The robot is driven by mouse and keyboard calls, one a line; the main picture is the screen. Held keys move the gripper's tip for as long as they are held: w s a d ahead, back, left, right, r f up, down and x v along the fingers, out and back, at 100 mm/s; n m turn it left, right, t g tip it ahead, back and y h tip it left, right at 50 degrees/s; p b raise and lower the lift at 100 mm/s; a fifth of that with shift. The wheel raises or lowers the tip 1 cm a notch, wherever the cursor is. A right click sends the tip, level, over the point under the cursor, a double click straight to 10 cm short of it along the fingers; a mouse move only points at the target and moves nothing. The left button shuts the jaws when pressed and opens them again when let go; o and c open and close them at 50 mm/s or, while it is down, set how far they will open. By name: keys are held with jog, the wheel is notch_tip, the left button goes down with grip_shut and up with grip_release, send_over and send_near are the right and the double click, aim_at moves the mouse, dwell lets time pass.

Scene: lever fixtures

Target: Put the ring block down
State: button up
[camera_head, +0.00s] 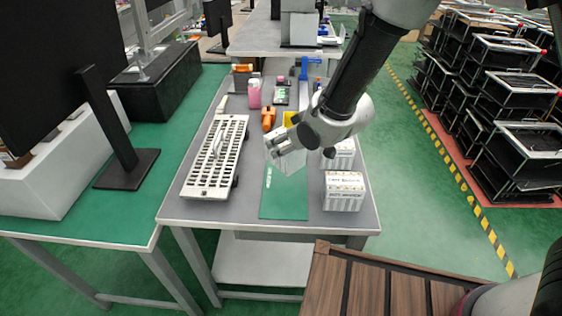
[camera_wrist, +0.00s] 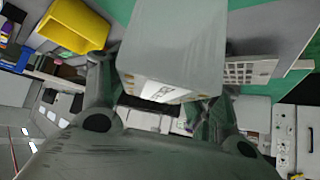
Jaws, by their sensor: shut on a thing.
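My gripper (camera_head: 284,143) is over the middle of the grey table, in front of my arm. In the wrist view my gripper (camera_wrist: 165,95) has its two dark fingers on either side of a pale grey block (camera_wrist: 178,38) with a printed label on its near face. I take it to be the ring block; no ring shape can be made out. In the head view the block (camera_head: 291,161) shows as a light shape at the gripper, above the far part of the green mat (camera_head: 284,197). Whether it touches the mat cannot be told.
Two white labelled boxes (camera_head: 344,191) (camera_head: 341,155) stand right of the mat. A white slotted rack (camera_head: 216,158) lies to the left. Orange, pink and yellow items are behind. The near part of the mat is clear.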

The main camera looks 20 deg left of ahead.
jog(key=shift+f, duration=3)
jog(key=o, duration=1.3)
jog(key=shift+f, duration=0.15)
jog(key=shift+c, duration=0.2)
